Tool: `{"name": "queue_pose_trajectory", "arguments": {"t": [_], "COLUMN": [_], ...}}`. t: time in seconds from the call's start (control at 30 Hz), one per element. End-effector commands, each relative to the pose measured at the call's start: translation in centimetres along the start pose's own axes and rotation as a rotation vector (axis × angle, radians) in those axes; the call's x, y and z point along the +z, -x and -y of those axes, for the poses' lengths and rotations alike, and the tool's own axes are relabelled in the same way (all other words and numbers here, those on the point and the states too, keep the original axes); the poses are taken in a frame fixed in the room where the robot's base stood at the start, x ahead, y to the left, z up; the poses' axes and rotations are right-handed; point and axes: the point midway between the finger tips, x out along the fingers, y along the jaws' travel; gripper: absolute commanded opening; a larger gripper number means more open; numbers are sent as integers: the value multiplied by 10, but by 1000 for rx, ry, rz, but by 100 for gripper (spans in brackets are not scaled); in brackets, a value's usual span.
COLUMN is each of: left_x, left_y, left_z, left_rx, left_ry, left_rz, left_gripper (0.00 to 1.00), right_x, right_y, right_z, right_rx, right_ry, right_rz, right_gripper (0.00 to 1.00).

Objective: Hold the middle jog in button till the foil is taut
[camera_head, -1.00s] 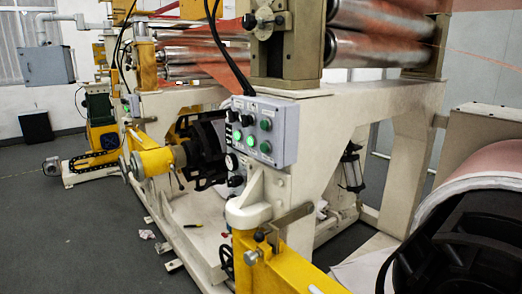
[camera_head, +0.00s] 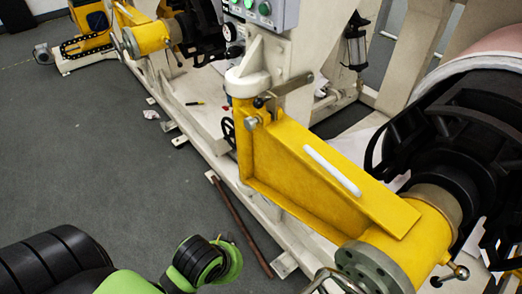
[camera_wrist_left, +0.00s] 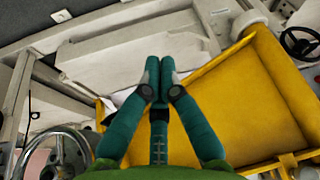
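The grey button box (camera_head: 285,14) is cut off by the top edge of the head view. Only its lower part with green buttons (camera_head: 264,9) shows, and I cannot read its labels. The copper-coloured foil roll (camera_head: 490,42) is partly in view at the upper right; the foil web is out of view. In the left wrist view my left gripper (camera_wrist_left: 160,68) has its two teal fingertips together with nothing visible between them. It is near the yellow swing arm, and the button box does not show there. My right gripper is not in view.
The yellow swing arm (camera_head: 310,170) with a white handle (camera_head: 332,170) reaches across the right, ending at a black chuck (camera_head: 450,150). A chrome handwheel (camera_wrist_left: 55,150) is close at lower left in the wrist view. Grey floor (camera_head: 90,160) at the left is clear.

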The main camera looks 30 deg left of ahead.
Motion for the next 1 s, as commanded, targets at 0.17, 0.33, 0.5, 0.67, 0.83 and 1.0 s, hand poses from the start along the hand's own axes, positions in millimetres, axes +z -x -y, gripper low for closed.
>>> {"name": "queue_pose_trajectory", "arguments": {"t": [0.17,0.33,0.5,0.67,0.83,1.0], "left_x": [-61,-127,-195,-252,-301,-334], "left_y": [4,24,60,107,169,236], "left_z": [27,57,91,123,155,182], "left_rx": [-47,-65,-41,25,143,301], "left_ry": [167,359,567,750,924,1063], "left_rz": [-179,-391,-638,-877,-1129,-1360], "left_gripper": [0,0,0,0,0,0], "right_x": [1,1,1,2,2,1], "right_y": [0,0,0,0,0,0], "right_z": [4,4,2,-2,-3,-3], "right_rx": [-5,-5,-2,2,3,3], "right_ry": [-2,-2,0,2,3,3], "right_rz": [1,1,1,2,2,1], "right_gripper": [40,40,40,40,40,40]}}
